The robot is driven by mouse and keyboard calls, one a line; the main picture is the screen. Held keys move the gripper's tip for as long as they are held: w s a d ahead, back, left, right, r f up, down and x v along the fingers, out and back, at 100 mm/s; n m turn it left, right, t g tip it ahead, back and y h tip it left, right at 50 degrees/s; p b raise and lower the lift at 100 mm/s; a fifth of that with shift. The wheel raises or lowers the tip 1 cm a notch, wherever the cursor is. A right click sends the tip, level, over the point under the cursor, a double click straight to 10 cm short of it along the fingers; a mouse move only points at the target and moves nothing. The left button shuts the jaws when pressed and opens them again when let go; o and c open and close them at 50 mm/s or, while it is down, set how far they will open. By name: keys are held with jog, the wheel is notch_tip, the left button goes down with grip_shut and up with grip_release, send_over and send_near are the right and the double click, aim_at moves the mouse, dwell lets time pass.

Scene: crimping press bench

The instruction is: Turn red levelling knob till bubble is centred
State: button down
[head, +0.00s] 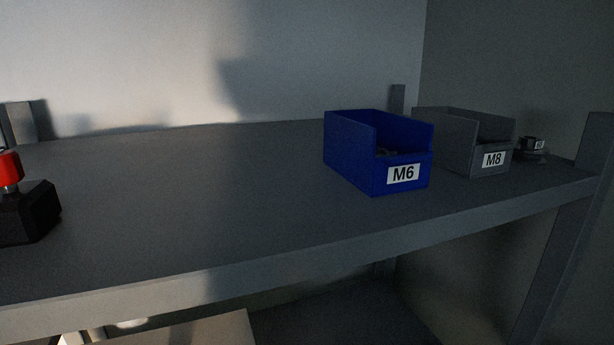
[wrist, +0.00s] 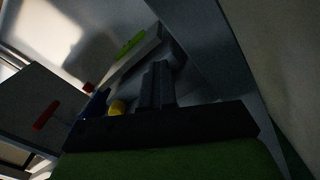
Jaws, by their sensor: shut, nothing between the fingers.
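I cannot pick out the red levelling knob or its bubble for sure in either view. In the head view, a red mushroom-shaped top (head: 9,168) sits on a black box (head: 27,212), cut off by the left edge. In the dark, tilted wrist view, a red bar-like piece (wrist: 46,115) shows at the left and a small red piece (wrist: 88,87) nearer the middle. My gripper (wrist: 158,68) shows only in the wrist view, fingers together and empty. Its distance from the red pieces is unclear.
A blue M6 bin (head: 350,150) and a grey M8 bin (head: 458,150) stand on the right of the grey bench (head: 200,200). A small dark object (head: 533,152) lies behind them. The bench middle is clear. The wrist view shows a green strip (wrist: 131,44) and a yellow piece (wrist: 117,107).

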jog(key=shift+w+d+r, duration=0.3)
jog(key=shift+w+r, duration=0.05)
jog(key=shift+r, duration=0.05)
jog(key=v, duration=0.5)
jog(key=shift+s+d+f+p, duration=0.1)
jog(key=shift+d+f+p, duration=0.15)
jog(key=shift+f+p, duration=0.1)
